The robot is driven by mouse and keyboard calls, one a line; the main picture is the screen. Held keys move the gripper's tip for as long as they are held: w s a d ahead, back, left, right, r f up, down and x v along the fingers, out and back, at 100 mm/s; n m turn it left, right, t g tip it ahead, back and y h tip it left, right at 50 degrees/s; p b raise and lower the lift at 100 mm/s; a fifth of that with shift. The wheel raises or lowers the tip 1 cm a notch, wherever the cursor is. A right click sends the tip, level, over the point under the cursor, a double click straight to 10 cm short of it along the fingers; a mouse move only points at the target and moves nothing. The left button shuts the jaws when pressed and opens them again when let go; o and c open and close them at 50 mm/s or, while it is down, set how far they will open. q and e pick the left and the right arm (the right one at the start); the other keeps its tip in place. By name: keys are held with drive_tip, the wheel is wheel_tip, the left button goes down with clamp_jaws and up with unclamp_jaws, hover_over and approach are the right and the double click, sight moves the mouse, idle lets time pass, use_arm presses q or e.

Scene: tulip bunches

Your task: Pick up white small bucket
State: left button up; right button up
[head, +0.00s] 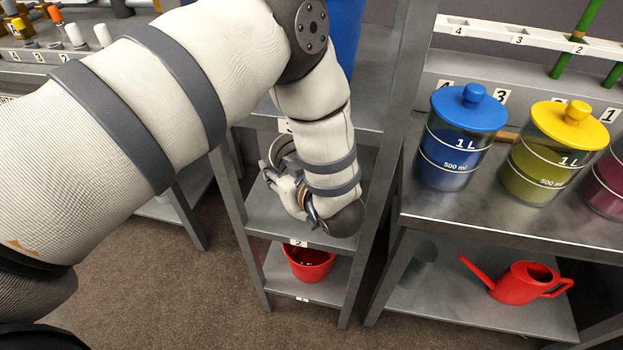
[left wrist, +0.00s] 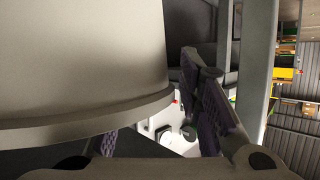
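The white bucket (left wrist: 80,60) fills the upper left of the left wrist view, very close to the camera, with its thick rim along the lower edge. My left gripper (head: 284,186) is at the shelf rack in the head view, above the middle shelf. In the left wrist view its two dark fingers stand apart, one partly hidden behind the bucket's rim and one to the right of the bucket. I cannot tell whether they touch it. In the head view the bucket is largely hidden by my wrist and hand. My right gripper is out of view.
The grey shelf rack (head: 254,225) has upright posts close on both sides of my arm. A red bucket (head: 308,263) stands on the lower shelf. To the right, a table holds blue (head: 460,140) and yellow (head: 558,150) lidded jars, with a red watering can (head: 522,284) below.

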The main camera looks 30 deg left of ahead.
use_arm(q)
drive_tip(key=shift+w+a, duration=0.1)
drive_tip(key=shift+a, duration=0.05)
clamp_jaws()
